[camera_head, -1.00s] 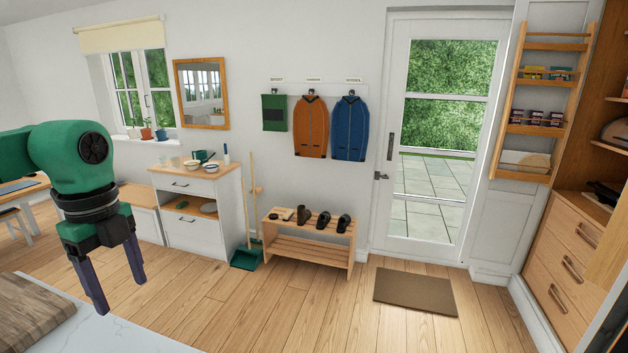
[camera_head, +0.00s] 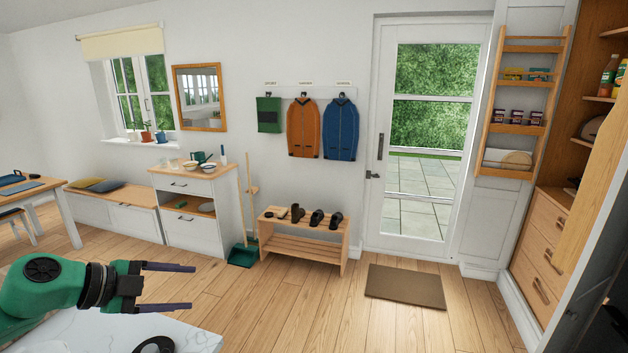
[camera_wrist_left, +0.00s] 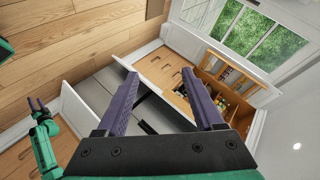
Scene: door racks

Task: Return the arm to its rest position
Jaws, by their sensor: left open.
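My left arm, green with a dark wrist, comes in low at the left of the head view. Its gripper (camera_head: 192,287) is open and empty. The two purple fingers point right, apart, above the white marble counter (camera_head: 180,328) and in front of the wood floor. In the left wrist view the same gripper (camera_wrist_left: 159,76) has nothing between its fingers. A smaller green arm with a gripper (camera_wrist_left: 38,104) shows at the left of that view, seemingly my right one; its fingers are too small to judge. My right gripper is not in the head view.
A dark round item (camera_head: 155,346) lies at the counter's front. Beyond are a white cabinet (camera_head: 190,228), a shoe bench (camera_head: 300,248), a doormat (camera_head: 405,287) and a shut glazed door (camera_head: 420,140). A tall wooden cupboard (camera_head: 540,240) stands at the right. The middle floor is clear.

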